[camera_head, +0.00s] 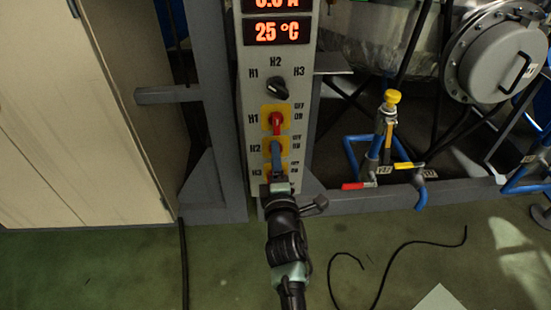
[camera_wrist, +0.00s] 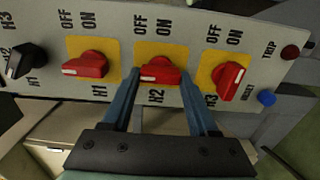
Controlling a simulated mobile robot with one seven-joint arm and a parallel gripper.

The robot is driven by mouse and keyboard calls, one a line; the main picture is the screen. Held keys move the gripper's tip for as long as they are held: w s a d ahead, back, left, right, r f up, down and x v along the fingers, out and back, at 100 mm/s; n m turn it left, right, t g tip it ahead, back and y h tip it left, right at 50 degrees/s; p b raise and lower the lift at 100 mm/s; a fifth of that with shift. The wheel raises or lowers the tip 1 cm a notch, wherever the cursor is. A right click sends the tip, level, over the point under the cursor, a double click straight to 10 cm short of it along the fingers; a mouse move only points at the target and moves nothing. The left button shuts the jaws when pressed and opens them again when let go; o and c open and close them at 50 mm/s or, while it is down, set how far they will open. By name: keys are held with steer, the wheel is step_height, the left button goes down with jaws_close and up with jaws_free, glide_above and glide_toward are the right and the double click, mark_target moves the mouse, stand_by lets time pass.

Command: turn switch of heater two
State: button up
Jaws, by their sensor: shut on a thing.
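The heater two switch is the red H2 knob (camera_wrist: 158,68) on a yellow plate, in the middle of the row in the wrist view. My gripper (camera_wrist: 159,76) has its two blue fingers on either side of this knob and is shut on it. The knob's white mark is at its left end, much like that of the red H1 knob (camera_wrist: 86,65). The red H3 knob (camera_wrist: 228,80) sits at a steeper slant. In the head view my gripper (camera_head: 276,149) reaches up to the panel (camera_head: 254,85) and hides the H2 knob and most of the H3 plate.
A black selector knob (camera_head: 277,88) and a 25 °C display (camera_head: 277,31) are above the switches. In the wrist view a blue button (camera_wrist: 267,98) and a dark red button (camera_wrist: 290,52) are at right. A valve with a yellow top (camera_head: 391,97) stands right of the panel.

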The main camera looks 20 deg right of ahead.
steer(key=o, duration=1.4)
steer(key=shift+s, duration=0.1)
steer(key=p+v, duration=0.7)
steer(key=v, duration=0.5)
steer(key=shift+s+a, duration=0.15)
steer(key=shift+s, duration=0.25)
